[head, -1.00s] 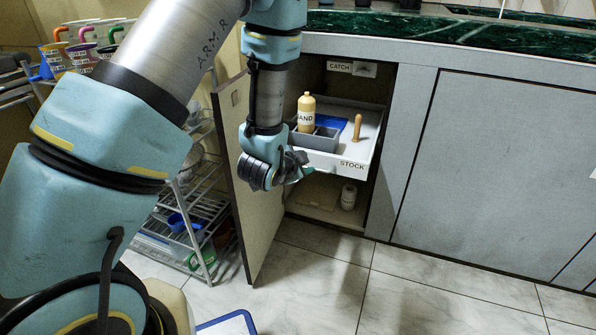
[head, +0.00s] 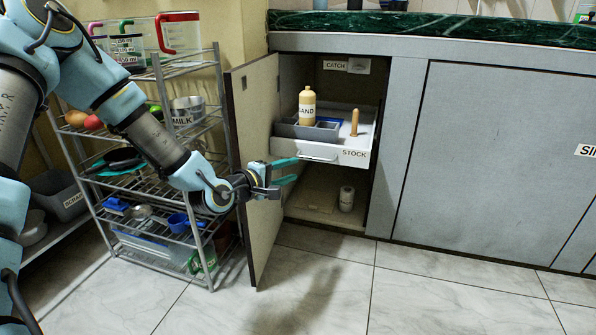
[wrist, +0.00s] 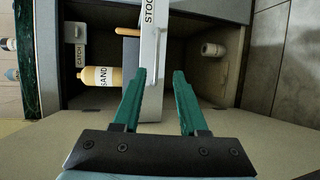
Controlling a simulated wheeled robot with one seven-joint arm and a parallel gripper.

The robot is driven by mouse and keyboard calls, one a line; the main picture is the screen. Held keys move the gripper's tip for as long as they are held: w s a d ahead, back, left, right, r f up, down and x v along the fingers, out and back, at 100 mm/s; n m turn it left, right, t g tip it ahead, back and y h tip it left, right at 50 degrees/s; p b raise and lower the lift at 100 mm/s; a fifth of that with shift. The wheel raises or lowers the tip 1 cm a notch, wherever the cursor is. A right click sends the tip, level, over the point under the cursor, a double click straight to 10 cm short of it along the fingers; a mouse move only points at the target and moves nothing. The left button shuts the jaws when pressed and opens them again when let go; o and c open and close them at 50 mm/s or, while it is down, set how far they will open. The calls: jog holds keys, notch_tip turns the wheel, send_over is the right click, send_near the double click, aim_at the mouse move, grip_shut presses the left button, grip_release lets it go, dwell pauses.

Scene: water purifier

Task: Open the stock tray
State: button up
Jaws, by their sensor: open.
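The white stock tray (head: 356,158) sits inside the open cabinet, its front face labelled STOCK. A bar handle (head: 318,156) runs along the front face. The tray holds a bottle labelled SAND (head: 307,106), a grey bin (head: 290,130) and a wooden peg (head: 354,122). My gripper (head: 296,170) is open and empty, just in front of the tray's left side. In the wrist view my gripper (wrist: 159,75) has its teal fingers apart. The handle (wrist: 157,50) lies just beyond the tips, roughly between them. I cannot tell whether they touch the tray.
The cabinet door (head: 255,165) stands open to the left, behind my wrist. A wire rack (head: 150,180) with cups and bowls stands left of it. A white roll-like item (head: 346,198) is on the cabinet floor below the tray. The floor in front is clear.

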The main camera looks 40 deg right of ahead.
jog(key=b+x, duration=0.4)
jog(key=x, duration=0.6)
jog(key=shift+d, duration=0.3)
jog(key=shift+w, duration=0.15)
jog(key=shift+c, duration=0.3)
jog(key=c, duration=0.6)
grip_shut()
